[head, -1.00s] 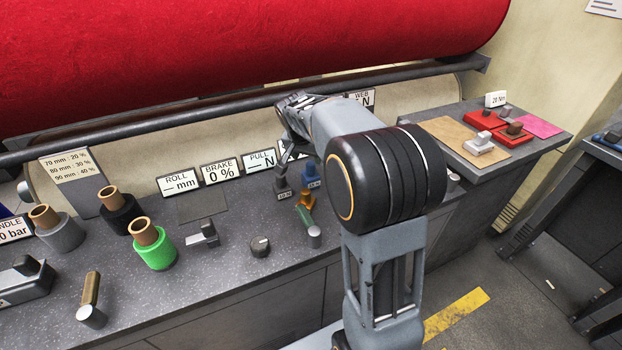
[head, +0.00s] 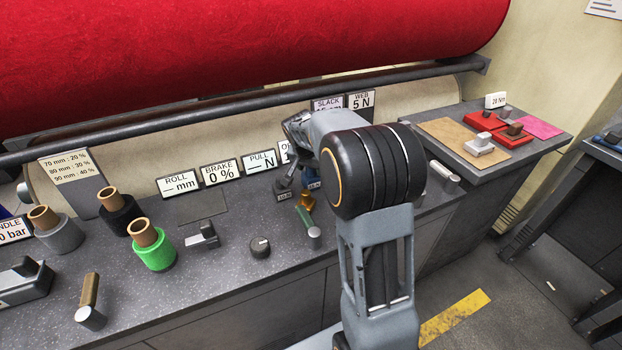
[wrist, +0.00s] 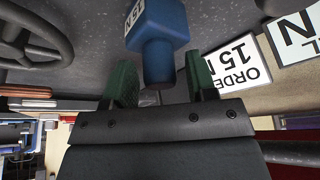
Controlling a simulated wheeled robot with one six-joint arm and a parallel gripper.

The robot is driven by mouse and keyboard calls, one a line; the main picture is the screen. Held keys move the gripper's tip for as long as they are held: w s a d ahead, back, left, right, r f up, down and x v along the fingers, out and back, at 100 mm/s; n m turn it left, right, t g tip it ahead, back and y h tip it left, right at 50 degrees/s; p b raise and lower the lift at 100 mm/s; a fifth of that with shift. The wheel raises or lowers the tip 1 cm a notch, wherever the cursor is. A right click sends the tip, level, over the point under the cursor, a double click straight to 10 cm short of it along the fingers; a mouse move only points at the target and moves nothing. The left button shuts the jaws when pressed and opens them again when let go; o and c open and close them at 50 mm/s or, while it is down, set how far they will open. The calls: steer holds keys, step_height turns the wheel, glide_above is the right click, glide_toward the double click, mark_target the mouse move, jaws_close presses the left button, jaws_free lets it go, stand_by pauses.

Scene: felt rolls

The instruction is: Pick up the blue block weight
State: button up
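The blue block weight (wrist: 160,25) has a knob pointing towards my gripper in the wrist view and a white label on its block. In the head view the blue block weight (head: 311,178) stands on the grey bench, partly hidden by my arm. My gripper (wrist: 162,82) is open, with its green fingertips on either side of the knob. Gaps show between the knob and both fingertips.
Sign cards, including PULL (head: 262,162), line the back of the bench. A black knob (head: 260,247) and a green spool (head: 153,247) are to the left.

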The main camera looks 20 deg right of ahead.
steer(key=c, duration=0.9)
steer(key=shift+r, duration=0.1)
jaws_close()
steer(key=shift+w+r, duration=0.1)
steer(key=shift+r, duration=0.5)
step_height(320, 180, up, 2)
steer(key=shift+r, duration=0.1)
steer(key=s+a+r, duration=0.5)
steer(key=s+r, duration=0.4)
steer(key=s, duration=0.4)
steer(key=shift+r, duration=0.3)
